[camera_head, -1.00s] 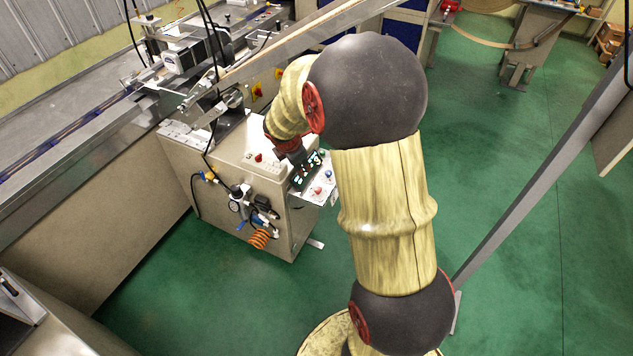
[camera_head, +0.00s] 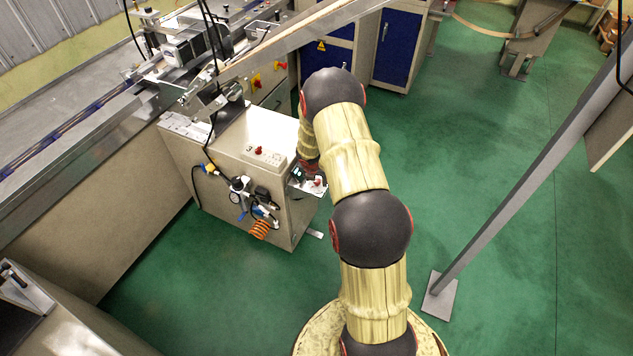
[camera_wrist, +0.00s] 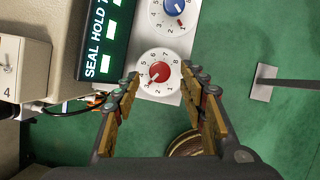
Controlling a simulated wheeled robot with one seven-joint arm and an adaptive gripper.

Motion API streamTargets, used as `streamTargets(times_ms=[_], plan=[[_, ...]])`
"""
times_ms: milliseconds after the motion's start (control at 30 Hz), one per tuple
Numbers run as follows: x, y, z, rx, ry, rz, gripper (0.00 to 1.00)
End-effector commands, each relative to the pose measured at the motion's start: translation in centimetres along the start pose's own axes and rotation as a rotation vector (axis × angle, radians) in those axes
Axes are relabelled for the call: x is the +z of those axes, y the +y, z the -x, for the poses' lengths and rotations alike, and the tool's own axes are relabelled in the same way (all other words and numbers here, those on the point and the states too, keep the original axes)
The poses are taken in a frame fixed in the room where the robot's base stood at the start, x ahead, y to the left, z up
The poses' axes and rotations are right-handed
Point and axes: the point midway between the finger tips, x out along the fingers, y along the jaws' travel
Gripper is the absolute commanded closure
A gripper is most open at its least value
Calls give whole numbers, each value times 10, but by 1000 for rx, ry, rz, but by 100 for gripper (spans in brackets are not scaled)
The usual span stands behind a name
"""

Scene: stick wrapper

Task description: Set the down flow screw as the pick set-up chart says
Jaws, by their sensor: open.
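In the wrist view, a red knob (camera_wrist: 159,72) sits on a white numbered dial. A blue knob (camera_wrist: 174,7) on a similar dial is above it, partly cut off by the top edge, with a red mark at its lower right. I cannot tell from any label which is the down flow screw. My gripper (camera_wrist: 160,77) is open, its fingertips on either side of the red dial; contact is not clear. No pick set-up chart is readable.
A beige block (camera_wrist: 22,70) marked 4 is at the left. The cabinet (camera_head: 240,175) carries hoses and an orange coil (camera_head: 260,229). A grey post (camera_head: 500,200) stands right; green floor lies between.

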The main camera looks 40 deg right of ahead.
Motion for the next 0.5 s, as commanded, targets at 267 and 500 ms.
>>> streamTargets(times_ms=[267, 500], plan=[[0, 0, -21, 0, -1, -1, 58], [1, 0, -20, 0, -1, -1, 58]])
